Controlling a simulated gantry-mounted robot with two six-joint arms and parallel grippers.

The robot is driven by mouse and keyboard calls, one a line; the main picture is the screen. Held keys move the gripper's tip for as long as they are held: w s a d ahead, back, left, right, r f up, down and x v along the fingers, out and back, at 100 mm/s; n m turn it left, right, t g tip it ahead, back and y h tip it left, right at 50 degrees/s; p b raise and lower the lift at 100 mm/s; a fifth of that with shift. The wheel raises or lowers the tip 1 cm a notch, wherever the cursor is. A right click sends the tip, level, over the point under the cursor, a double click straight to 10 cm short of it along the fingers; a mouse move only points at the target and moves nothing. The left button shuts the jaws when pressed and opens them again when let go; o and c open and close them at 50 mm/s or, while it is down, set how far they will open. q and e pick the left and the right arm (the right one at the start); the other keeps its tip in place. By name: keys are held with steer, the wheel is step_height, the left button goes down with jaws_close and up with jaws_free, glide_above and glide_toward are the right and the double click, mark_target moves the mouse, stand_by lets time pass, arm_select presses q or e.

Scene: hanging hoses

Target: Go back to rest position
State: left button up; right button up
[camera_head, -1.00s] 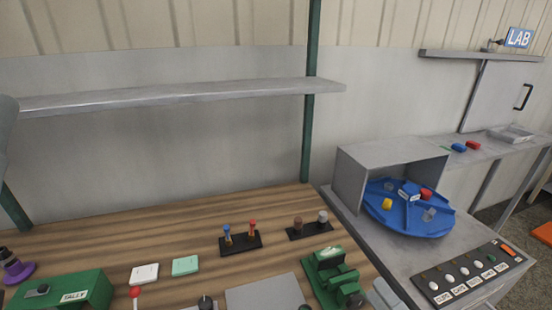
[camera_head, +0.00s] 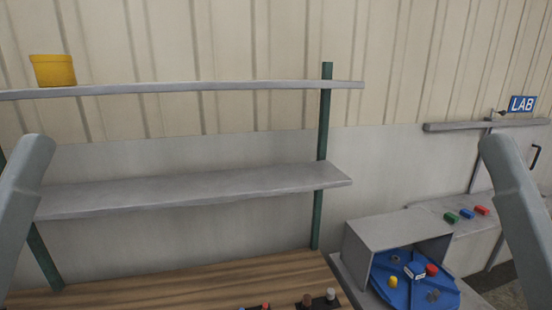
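Grey links of my two arms rise at the left and right edges of the head view. Neither gripper shows in this view, so I cannot see their fingers or whether they hold anything. The wooden workbench (camera_head: 190,284) shows only as a strip along the bottom. Small pegs in dark holders stand at its front right, cut off by the lower edge.
A grey shelf (camera_head: 190,190) and a higher one (camera_head: 200,88) with a yellow pot (camera_head: 53,70) span the wall between green posts. At right, a blue divided turntable (camera_head: 412,292) sits partly under a grey hood (camera_head: 385,235). Red, blue and green pieces lie behind it.

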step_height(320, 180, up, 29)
steer(key=p, duration=2.6)
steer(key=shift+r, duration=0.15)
